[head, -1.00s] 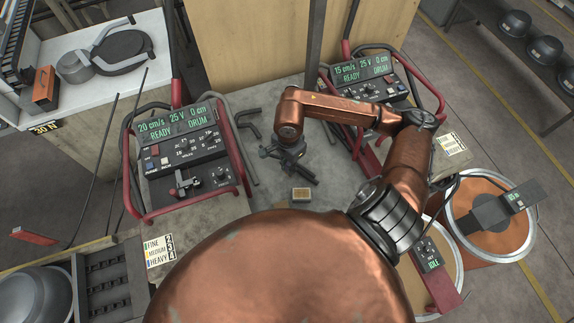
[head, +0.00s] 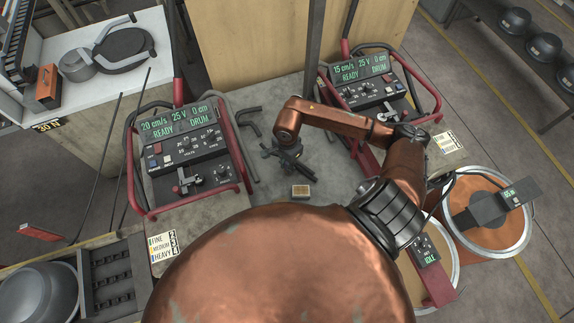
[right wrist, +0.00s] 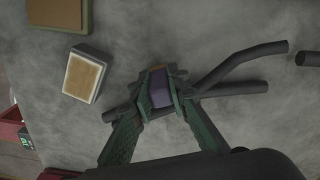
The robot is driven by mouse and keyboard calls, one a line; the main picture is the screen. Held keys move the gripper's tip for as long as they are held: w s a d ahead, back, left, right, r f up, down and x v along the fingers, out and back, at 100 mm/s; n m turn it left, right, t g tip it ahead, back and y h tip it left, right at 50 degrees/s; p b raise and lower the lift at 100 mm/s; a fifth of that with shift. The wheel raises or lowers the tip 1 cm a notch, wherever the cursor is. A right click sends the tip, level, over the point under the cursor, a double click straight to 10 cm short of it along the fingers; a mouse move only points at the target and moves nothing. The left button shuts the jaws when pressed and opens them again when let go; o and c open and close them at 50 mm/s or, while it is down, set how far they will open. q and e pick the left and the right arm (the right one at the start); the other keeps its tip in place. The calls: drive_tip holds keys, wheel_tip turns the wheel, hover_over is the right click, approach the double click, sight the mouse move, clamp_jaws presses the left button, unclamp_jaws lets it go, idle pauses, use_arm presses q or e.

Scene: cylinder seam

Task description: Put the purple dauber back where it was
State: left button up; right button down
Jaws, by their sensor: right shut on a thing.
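My right gripper (head: 284,158) is low over the grey bench, between the two red-framed control units. In the right wrist view its greenish fingers (right wrist: 159,95) are shut on the purple dauber (right wrist: 160,82), whose purple face shows between them. The fingers hide most of the dauber. Dark rods (right wrist: 232,90) lie around and behind the fingertips; whether the dauber touches them or the bench I cannot tell. In the head view the dauber is hidden by the gripper. My left gripper is not in view.
A small tan pad in a pale holder (head: 301,191) sits on the bench near the gripper; it also shows in the right wrist view (right wrist: 86,75). Control units stand at left (head: 185,150) and right (head: 370,85). A bent dark rod (head: 248,120) lies behind. Bare bench (head: 325,160) shows right of the gripper.

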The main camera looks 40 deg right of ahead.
drive_tip(key=c, duration=1.8)
unclamp_jaws()
drive_tip(key=shift+f, duration=0.1)
drive_tip(key=shift+c, duration=0.2)
drive_tip(key=shift+r+p, duration=0.2)
drive_tip(key=shift+p, duration=0.1)
wheel_tip(320, 180, up, 11)
drive_tip(key=b, duration=0.3)
drive_tip(key=shift+d+r, duration=0.1)
drive_tip(key=shift+r+b, duration=0.3)
drive_tip(key=shift+r, duration=0.1)
